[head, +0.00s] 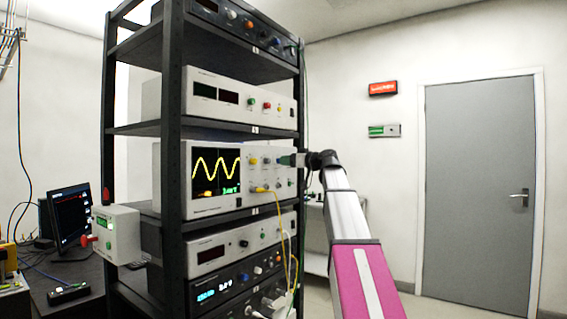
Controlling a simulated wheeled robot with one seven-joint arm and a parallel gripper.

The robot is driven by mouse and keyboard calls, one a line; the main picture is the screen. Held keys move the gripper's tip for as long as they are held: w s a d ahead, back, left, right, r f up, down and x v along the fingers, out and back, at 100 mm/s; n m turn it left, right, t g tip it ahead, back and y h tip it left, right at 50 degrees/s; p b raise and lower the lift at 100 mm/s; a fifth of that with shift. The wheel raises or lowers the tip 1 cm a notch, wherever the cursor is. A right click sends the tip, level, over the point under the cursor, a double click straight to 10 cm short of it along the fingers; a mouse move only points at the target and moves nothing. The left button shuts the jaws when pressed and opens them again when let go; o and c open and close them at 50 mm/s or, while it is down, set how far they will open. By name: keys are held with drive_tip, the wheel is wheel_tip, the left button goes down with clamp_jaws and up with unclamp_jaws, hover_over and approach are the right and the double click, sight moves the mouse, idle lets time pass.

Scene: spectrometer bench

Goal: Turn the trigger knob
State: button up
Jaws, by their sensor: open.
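The oscilloscope (172,178) is a light grey unit on a middle shelf of the rack, with a yellow wave on its dark screen (216,172). Its panel right of the screen carries several small knobs, one of them yellow (253,161). No label is legible, so I cannot tell which is the trigger knob; it may be behind my gripper. My gripper (280,160) is at the upper right of this panel, coming in from the right. It is open, its fingers small and close to the panel. I cannot tell whether it touches a knob.
The black rack (171,100) holds other instruments above and below. Yellow and white cables (291,245) hang from the oscilloscope's lower panel. A rack post stands right beside my gripper. A small box with a red knob (117,233) juts out at left. Floor before the grey door (480,190) is clear.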

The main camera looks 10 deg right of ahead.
drive_tip(key=shift+x, duration=1.4)
clamp_jaws()
drive_tip(key=shift+m, duration=10.4)
